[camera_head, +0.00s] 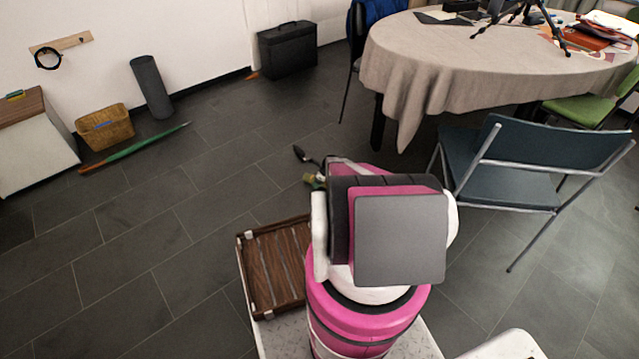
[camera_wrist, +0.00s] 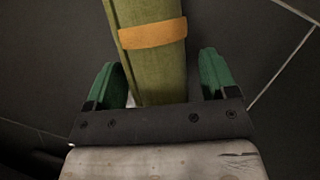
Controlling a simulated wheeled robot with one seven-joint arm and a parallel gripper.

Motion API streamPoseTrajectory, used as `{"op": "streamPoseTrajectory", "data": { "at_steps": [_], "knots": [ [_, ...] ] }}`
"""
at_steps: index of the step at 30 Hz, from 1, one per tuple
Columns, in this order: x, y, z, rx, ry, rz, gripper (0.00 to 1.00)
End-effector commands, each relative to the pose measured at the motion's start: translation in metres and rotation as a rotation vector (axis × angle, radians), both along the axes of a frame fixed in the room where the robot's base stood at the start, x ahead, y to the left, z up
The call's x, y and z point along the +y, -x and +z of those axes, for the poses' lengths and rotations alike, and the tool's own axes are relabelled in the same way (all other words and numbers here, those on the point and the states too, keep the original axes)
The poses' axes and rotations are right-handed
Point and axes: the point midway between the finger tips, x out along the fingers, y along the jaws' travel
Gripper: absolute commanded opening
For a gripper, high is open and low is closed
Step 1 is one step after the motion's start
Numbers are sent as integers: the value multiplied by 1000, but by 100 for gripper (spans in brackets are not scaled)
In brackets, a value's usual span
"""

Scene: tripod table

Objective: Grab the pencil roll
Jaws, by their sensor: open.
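The pencil roll is an olive-green roll with an orange-tan band (camera_wrist: 145,60), at the top middle of the wrist view. My gripper (camera_wrist: 160,65) is open, with one green finger on each side of the roll. The roll's near end lies between the fingers, close to the dark palm; gaps show at both sides. Its far end is cut off by the picture edge. In the head view a small yellow-green patch (camera_head: 314,181) shows beside my arm, which hides most of that spot; I cannot tell whether it is the roll or a finger.
A dark spoon-like thing (camera_head: 304,155) lies on the grey tiled floor just beyond my arm. A chair (camera_head: 545,172) and a cloth-covered table (camera_head: 420,65) stand to the right. A basket (camera_head: 105,128), green stick (camera_head: 135,150) and dark box (camera_head: 287,50) are by the wall. Floor at left is clear.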

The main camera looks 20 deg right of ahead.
Motion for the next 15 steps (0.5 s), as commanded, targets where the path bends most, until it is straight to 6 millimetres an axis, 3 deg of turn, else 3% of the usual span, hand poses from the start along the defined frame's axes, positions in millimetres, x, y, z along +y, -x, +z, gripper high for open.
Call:
{"op": "streamPoseTrajectory", "data": {
  "at_steps": [8, 13, 15],
  "knots": [
    [2, -2, -6, -1, 1, 0, 79],
    [2, -2, -6, -1, 1, 1, 27],
    [2, -2, -6, -1, 1, 1, 21]
  ]
}}
